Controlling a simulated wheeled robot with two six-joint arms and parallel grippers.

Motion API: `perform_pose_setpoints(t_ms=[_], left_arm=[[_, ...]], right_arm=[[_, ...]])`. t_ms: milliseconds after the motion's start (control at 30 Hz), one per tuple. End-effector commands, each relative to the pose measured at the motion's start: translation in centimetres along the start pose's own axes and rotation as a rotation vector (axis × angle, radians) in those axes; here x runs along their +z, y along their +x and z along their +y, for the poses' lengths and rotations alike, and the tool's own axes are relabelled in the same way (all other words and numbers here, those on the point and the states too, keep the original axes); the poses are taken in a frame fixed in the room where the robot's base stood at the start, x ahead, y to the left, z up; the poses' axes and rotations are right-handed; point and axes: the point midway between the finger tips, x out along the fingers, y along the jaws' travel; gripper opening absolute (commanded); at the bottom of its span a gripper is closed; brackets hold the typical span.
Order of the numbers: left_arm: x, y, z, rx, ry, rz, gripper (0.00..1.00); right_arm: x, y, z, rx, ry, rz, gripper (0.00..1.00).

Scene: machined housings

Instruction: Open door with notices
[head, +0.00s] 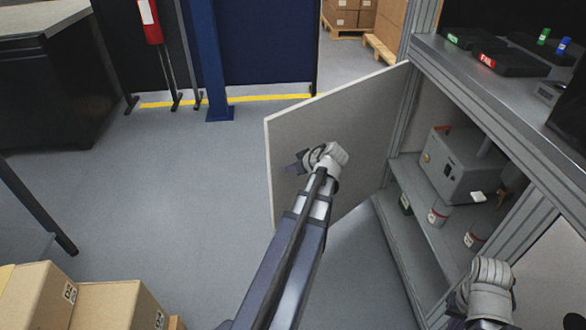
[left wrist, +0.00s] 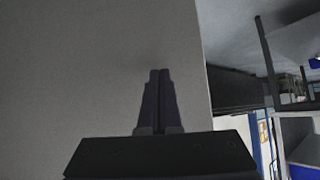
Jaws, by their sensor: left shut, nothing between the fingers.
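The pale grey cabinet door (head: 300,130) stands swung wide open to the left of the cabinet, its plain inner face towards me. No notices show on this face; the other face is hidden. My left gripper (head: 294,167) is in front of the door's inner face. In the left wrist view its two fingers (left wrist: 158,76) are together and empty, with the door panel (left wrist: 80,70) filling the left side. I cannot tell whether they touch the panel. My right wrist shows at the bottom right, by the cabinet frame; its fingers are not clear.
The open cabinet holds a grey metal box (head: 462,165) on its shelf (head: 412,185), with several small containers in it. Another pale panel (head: 558,270) is at the far right. Cardboard boxes (head: 115,305) stand at bottom left. The grey floor (head: 190,190) left of the door is clear.

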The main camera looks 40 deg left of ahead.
Motion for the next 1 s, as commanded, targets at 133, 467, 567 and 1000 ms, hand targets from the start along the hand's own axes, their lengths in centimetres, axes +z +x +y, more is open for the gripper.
perform_pose_setpoints(t_ms=[133, 467, 567, 1000], left_arm=[[-0.8, 1.0, 0.0, 0.008, 0.008, -0.003, 0.0], [-7.4, 8.3, 0.6, 0.086, 0.077, -0.001, 0.0], [-9.5, 10.5, 1.0, 0.089, 0.079, 0.0, 0.0], [-18.1, 20.1, 4.0, 0.09, 0.081, 0.0, 0.0]], right_arm=[[0.0, 0.0, 0.0, 0.0, 0.0, 0.0, 0.0], [0.0, 0.0, 0.0, 0.0, 0.0, 0.0, 0.0], [0.0, 0.0, 0.0, 0.0, 0.0, 0.0, 0.0], [0.0, 0.0, 0.0, 0.0, 0.0, 0.0, 0.0]])
